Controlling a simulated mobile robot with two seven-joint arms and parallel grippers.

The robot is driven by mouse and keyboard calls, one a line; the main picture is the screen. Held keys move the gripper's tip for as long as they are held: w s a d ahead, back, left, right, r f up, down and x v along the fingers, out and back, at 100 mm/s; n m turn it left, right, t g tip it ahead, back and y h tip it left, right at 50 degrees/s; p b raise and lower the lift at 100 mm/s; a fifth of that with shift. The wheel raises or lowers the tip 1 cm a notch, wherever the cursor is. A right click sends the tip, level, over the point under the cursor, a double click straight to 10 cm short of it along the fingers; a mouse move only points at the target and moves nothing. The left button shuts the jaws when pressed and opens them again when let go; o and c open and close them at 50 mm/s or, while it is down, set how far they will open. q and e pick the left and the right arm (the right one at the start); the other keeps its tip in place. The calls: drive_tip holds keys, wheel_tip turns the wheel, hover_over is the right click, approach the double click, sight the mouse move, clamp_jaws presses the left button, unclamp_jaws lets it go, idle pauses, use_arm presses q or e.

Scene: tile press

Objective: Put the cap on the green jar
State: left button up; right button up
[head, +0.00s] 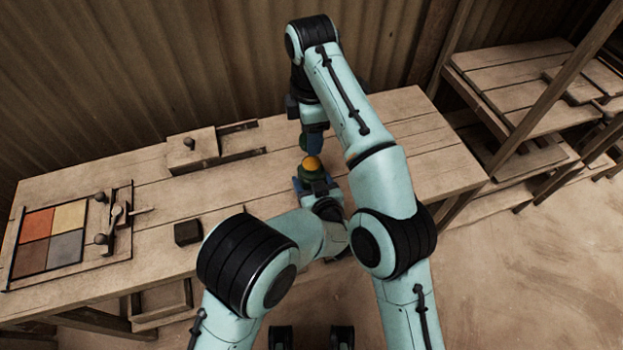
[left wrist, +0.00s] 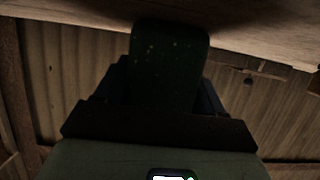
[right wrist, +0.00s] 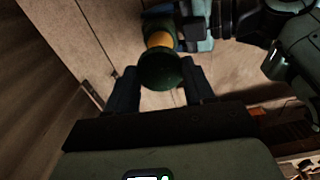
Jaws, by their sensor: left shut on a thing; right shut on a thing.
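The green jar (head: 313,175), with a yellow-orange neck (head: 312,162), is upright near the table's right part. My left gripper (head: 316,186) is shut on it from the near side. In the left wrist view the jar (left wrist: 169,65) is a dark shape between the fingers. My right gripper (head: 306,142) points down above the jar, shut on the dark green cap (right wrist: 161,70). In the right wrist view the neck (right wrist: 160,40) shows just beyond the cap. In the head view the cap is mostly hidden by the fingers. I cannot tell whether cap and neck touch.
On the table (head: 240,197), a tray of coloured tiles (head: 52,240) with a knobbed press lies at the left. A small dark block (head: 187,232) sits near the front edge. A wooden box with a knob (head: 192,150) is at the back. Shelves (head: 530,80) stand at the right.

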hover_over(312, 164)
drive_tip(key=shift+f, duration=2.45)
drive_tip(key=shift+f, duration=0.1)
drive_tip(key=shift+w+f, duration=0.1)
drive_tip(key=shift+f, duration=0.7)
drive_tip(key=shift+f, duration=0.55)
